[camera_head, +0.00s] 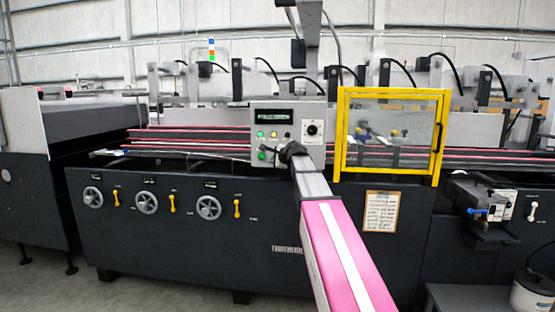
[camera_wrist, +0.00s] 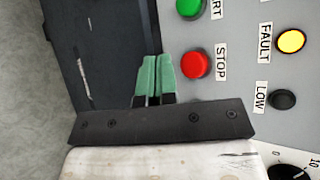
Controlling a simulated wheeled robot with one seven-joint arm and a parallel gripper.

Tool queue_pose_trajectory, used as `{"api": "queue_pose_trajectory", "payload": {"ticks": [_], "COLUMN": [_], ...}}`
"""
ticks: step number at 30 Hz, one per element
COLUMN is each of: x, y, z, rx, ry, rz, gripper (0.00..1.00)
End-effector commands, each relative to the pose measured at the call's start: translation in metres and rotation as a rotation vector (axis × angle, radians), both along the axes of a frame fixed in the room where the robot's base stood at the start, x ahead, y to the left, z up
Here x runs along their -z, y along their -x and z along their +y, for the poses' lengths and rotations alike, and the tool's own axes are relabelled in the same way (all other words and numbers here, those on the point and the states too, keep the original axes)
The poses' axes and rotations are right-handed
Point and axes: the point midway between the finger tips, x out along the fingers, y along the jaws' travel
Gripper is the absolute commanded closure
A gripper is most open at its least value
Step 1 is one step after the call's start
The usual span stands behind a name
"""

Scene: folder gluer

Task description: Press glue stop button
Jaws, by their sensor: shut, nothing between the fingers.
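The red button labelled STOP (camera_wrist: 194,64) is on the grey control panel (camera_wrist: 235,75) in the wrist view. My gripper (camera_wrist: 155,78) has its green fingers shut together, with nothing between them. The fingertips show just left of the red button in that picture, over the dark machine front by the panel's edge. I cannot tell their depth from the panel; they do not cover the button there. In the head view the panel (camera_head: 259,118) stands on the machine, and my gripper (camera_head: 283,153) is at its lower part. The red button is not distinguishable there.
A green button (camera_wrist: 190,8), a yellow FAULT light (camera_wrist: 291,41), a black LOW button (camera_wrist: 282,98) and a dial (camera_wrist: 288,172) are near the red button. A yellow-framed guard (camera_head: 338,135) stands right of the panel. Handwheels (camera_head: 208,207) are on the machine front.

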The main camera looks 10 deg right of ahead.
Motion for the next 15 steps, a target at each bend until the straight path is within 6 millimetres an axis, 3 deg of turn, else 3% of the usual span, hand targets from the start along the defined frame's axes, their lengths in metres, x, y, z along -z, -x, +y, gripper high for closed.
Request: {"api": "queue_pose_trajectory", "payload": {"ticks": [6,15], "x": [-0.001,0.000], "y": [-0.028,-0.036], "z": [-0.008,-0.011], "rx": [-0.001,-0.001], "ry": [0.000,0.000], "rz": [0.000,0.000], "gripper": [1.00,1.00]}}
